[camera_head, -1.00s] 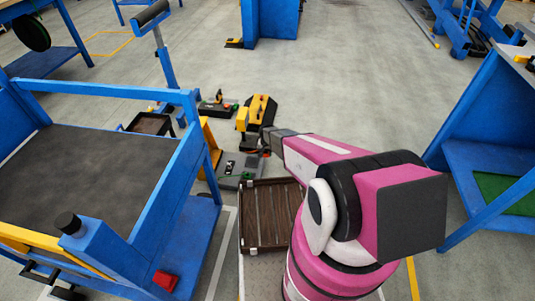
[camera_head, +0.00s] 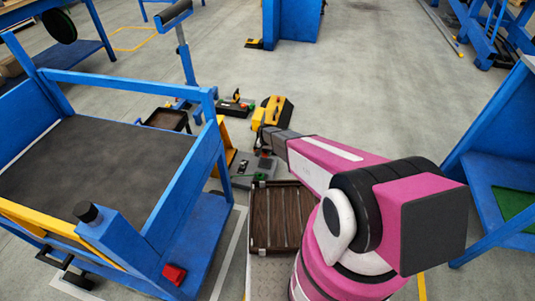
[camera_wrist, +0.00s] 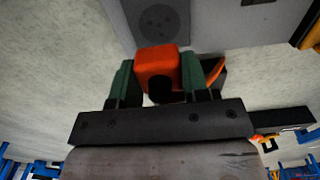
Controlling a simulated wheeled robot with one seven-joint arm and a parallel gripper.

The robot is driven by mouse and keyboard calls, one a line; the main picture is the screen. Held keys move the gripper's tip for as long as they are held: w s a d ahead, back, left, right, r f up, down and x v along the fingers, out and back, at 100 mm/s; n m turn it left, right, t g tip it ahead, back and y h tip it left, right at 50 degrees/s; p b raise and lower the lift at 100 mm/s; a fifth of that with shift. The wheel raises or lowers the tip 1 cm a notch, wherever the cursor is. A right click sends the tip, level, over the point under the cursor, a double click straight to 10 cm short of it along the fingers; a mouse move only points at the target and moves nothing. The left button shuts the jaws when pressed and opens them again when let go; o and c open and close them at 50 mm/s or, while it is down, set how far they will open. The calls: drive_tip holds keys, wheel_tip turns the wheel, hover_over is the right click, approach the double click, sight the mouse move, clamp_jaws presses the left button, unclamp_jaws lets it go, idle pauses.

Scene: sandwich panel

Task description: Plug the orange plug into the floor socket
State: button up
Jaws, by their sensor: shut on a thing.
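The orange plug (camera_wrist: 156,60) is held between the green fingers of my gripper (camera_wrist: 162,76) in the wrist view. A bit of orange cord shows beside the right finger. The floor socket (camera_wrist: 163,22) is a dark square plate with a round face at the top of the wrist view, just beyond the plug. The plug appears short of its round face, but I cannot tell the exact gap. In the head view my gripper (camera_head: 264,141) is low over the grey socket unit (camera_head: 242,170); the plug is too small to make out there.
A yellow and black device (camera_head: 276,110) stands just beyond my gripper. A slatted brown crate (camera_head: 275,218) lies nearer, beside my arm. Open floor (camera_head: 370,90) lies beyond the device.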

sight(266, 163)
drive_tip(key=shift+f, duration=0.2)
drive_tip(key=shift+f, duration=2.75)
drive_tip(key=shift+f, duration=0.55)
drive_tip(key=o, duration=1)
drive_tip(key=shift+c, duration=0.2)
wheel_tip(266, 163, up, 11)
drive_tip(key=shift+f, duration=0.1)
